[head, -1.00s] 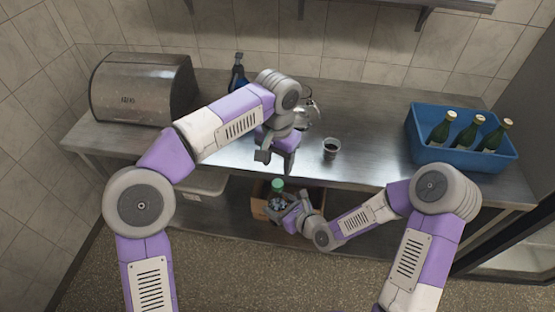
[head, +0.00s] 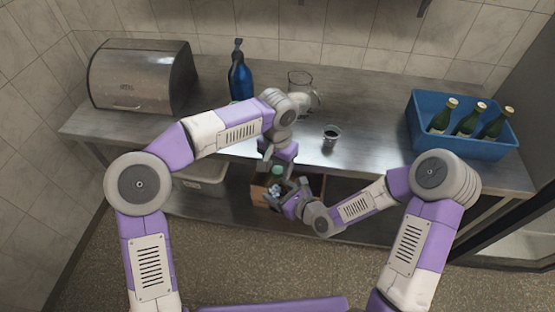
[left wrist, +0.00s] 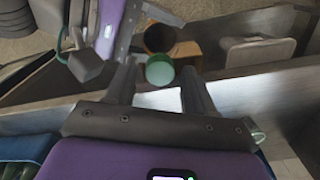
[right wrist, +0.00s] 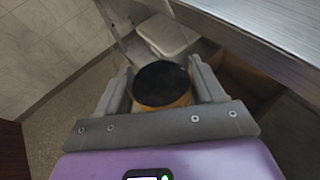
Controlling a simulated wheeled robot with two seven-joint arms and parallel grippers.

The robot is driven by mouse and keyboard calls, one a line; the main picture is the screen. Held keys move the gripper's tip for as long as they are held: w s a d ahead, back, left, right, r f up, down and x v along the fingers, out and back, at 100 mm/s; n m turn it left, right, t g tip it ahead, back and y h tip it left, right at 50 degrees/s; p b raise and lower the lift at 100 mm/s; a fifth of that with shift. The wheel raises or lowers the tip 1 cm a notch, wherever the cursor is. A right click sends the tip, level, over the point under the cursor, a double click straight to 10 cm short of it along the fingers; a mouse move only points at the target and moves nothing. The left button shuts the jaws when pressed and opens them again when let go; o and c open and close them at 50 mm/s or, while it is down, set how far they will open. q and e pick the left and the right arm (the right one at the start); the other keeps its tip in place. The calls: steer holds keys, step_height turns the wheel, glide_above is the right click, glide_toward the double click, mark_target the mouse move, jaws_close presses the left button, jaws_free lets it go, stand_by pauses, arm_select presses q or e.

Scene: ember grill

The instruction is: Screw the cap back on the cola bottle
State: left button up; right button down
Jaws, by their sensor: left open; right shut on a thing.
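A green round cap (head: 278,170) shows below the counter's front edge, under my left gripper (head: 276,162). In the left wrist view the cap (left wrist: 160,72) lies between the spread fingertips, with gaps at both sides. My left gripper is open. My right gripper (head: 284,191) is shut on a dark-topped round body with an amber-brown side, apparently the cola bottle (right wrist: 163,85). It also shows just beyond the cap in the left wrist view (left wrist: 160,38). I cannot tell whether cap and bottle touch. The bottle's lower part is hidden.
The steel counter (head: 390,150) overhangs a lower shelf with a cardboard box (head: 258,194) and a pale bin (head: 203,181). On top stand a blue bottle (head: 239,78), glass pitcher (head: 300,84), dark-filled cup (head: 331,136), metal bread box (head: 142,78) and blue crate (head: 466,148).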

arm_select(q)
steer(key=shift+c, duration=0.2)
jaws_close()
steer(key=shift+o, duration=0.9)
jaws_free()
step_height(320, 180, up, 12)
